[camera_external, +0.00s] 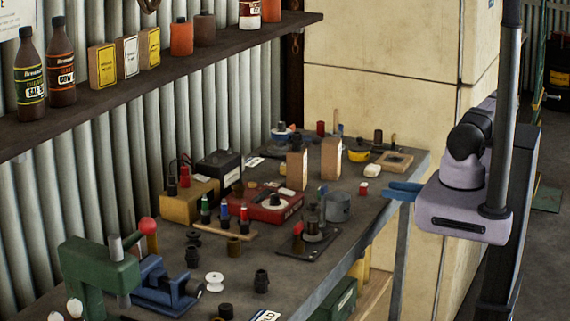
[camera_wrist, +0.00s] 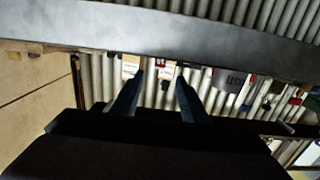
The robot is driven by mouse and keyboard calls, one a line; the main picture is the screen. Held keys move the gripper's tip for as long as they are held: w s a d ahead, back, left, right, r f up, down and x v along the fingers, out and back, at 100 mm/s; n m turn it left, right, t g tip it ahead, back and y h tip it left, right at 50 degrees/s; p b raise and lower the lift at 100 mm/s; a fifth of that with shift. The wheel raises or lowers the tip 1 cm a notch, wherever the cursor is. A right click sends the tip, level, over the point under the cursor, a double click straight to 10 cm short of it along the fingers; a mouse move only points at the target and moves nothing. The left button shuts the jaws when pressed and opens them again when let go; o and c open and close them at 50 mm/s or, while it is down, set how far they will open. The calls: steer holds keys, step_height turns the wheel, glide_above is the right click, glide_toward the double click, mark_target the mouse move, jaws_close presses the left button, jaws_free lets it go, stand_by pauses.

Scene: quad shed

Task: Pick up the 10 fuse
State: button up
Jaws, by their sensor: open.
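My gripper (camera_external: 404,190) is open and empty at the right edge of the workbench, its blue fingers pointing left over it. In the wrist view the two dark fingers (camera_wrist: 159,80) stand apart. A small red piece with pale marks (camera_wrist: 160,62) shows beyond the gap between them; it may be the 10 fuse, but the marks are too small to read. In the external view I cannot pick out the 10 fuse for sure.
The workbench (camera_external: 320,256) is crowded. A grey metal cup (camera_external: 338,207), two tan boxes (camera_external: 331,158) and a red case (camera_external: 262,208) stand left of my gripper. A green press (camera_external: 95,270) is at the front left. A shelf (camera_external: 200,68) runs above along the corrugated wall.

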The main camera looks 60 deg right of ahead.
mark_target(367, 185)
steer(key=shift+w+p, duration=0.45)
steer(key=shift+w, duration=0.6)
steer(key=shift+w, duration=0.15)
steer(key=shift+w+r+p, duration=0.15)
steer(key=shift+w+p, duration=1.05)
steer(key=shift+w, duration=0.3)
steer(key=shift+w+f+p, duration=0.2)
steer(key=shift+w+p, duration=0.15)
steer(key=shift+w, duration=0.6)
jaws_close()
